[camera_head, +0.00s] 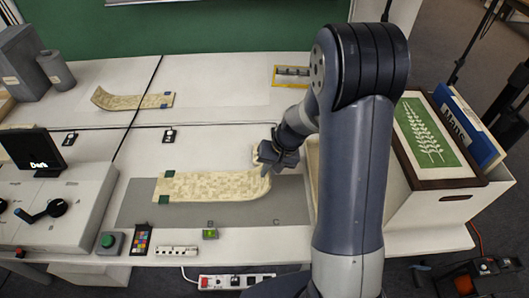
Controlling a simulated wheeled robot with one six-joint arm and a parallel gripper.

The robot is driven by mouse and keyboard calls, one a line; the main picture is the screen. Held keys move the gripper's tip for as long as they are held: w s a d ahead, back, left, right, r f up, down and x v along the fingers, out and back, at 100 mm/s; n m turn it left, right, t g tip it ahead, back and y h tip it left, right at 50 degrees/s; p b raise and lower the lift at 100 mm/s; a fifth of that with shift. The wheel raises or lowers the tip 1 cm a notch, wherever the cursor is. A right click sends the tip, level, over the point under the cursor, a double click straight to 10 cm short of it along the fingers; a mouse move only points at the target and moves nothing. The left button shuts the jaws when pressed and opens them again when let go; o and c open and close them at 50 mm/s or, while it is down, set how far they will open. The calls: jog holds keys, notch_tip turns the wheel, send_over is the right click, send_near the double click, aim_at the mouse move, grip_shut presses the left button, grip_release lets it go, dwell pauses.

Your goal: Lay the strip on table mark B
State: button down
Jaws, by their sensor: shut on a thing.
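A pale, woven-looking strip (205,187) with dark green tabs at its left end lies over the grey mat (160,215). Its right end curls upward at my gripper (268,165). My gripper is shut on that right end; my arm and gripper partly hide the hold. The letters B (210,222) and C (276,221) show along the front part of the mat, below the strip. Whether the strip's left part touches the mat, I cannot tell. A second, similar curved strip (138,102) lies on the white table at the back left.
A control console (55,210) with a small dark screen stands at left. A green button (109,241), a colour card (141,239) and a small green-lit block (210,234) sit along the front edge. A white box (455,205) with a framed leaf picture stands at right.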

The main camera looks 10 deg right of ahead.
jog(key=shift+w+f, duration=0.1)
jog(key=shift+w, duration=0.25)
jog(key=shift+f+b, duration=2.15)
jog(key=shift+f, duration=1.15)
jog(key=shift+f+b, duration=0.6)
jog(key=shift+b, duration=0.05)
jog(key=c, duration=1.5)
grip_release()
jog(key=shift+s, duration=0.1)
jog(key=shift+o, duration=0.2)
jog(key=shift+r, duration=0.1)
